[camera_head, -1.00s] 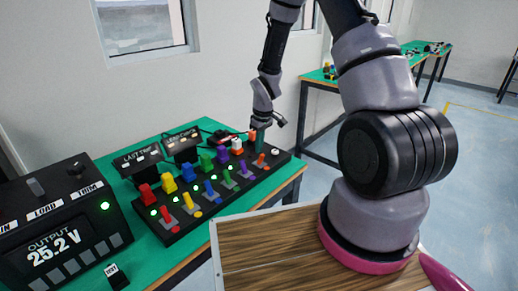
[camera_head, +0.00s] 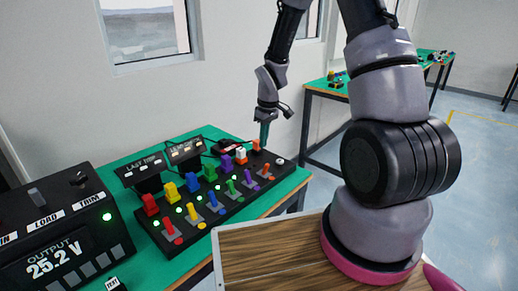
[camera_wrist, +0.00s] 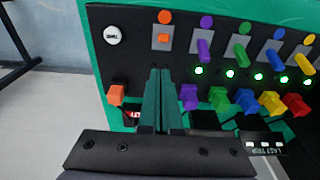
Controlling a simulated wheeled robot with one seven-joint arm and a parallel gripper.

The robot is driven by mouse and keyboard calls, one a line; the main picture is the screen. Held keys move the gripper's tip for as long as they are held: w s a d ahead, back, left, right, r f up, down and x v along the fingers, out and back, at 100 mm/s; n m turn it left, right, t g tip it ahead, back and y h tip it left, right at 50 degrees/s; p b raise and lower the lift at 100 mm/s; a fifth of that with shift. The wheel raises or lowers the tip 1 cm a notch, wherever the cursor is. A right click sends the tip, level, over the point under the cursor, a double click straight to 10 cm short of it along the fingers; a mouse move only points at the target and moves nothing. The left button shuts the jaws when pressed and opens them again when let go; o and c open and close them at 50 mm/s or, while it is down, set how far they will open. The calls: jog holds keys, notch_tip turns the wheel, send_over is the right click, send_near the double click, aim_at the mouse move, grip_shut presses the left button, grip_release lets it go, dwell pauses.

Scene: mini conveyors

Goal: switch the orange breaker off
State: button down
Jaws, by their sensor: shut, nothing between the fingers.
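On the black breaker panel, the orange column shows an orange round button (camera_wrist: 164,17) and, below it in the wrist view, a small orange lever (camera_wrist: 163,39). In the head view this lever (camera_head: 264,173) is near the panel's right end. An orange block (camera_wrist: 116,95) also stands in the back row, seen in the head view (camera_head: 256,144). My gripper (camera_wrist: 161,70) is shut and empty, with green fingers. Its tips lie just below the orange lever in the wrist view; contact cannot be told. The fingers hide the panel behind them.
A purple lever (camera_wrist: 203,50) stands beside the orange one, with green, blue and further levers beyond. A white button (camera_wrist: 113,36) is at the panel's end. Small display boxes (camera_head: 186,152) stand behind the panel. A voltage meter (camera_head: 50,235) stands at the left.

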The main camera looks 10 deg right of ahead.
jog(key=shift+s+d+r, duration=0.25)
jog(key=shift+s+r, duration=0.15)
jog(key=shift+r, duration=0.15)
jog(key=shift+s+d+r, duration=0.25)
jog(key=shift+s+r, duration=0.1)
jog(key=shift+r, duration=0.25)
jog(key=shift+s+d+r, duration=0.25)
jog(key=shift+s+r, duration=0.15)
jog(key=shift+r, duration=0.15)
jog(key=s+d+r+m+t, duration=0.1)
jog(key=s+r+m, duration=0.2)
jog(key=r, duration=0.7)
jog(key=s+d+r+m+t, duration=0.2)
jog(key=s+r, duration=0.1)
jog(key=r, duration=0.6)
jog(key=s+r+m+t+y, duration=0.1)
jog(key=s+r+m+t, duration=0.2)
jog(key=s+r, duration=0.9)
jog(key=s+m, duration=0.3)
jog(key=shift+a+r, duration=0.2)
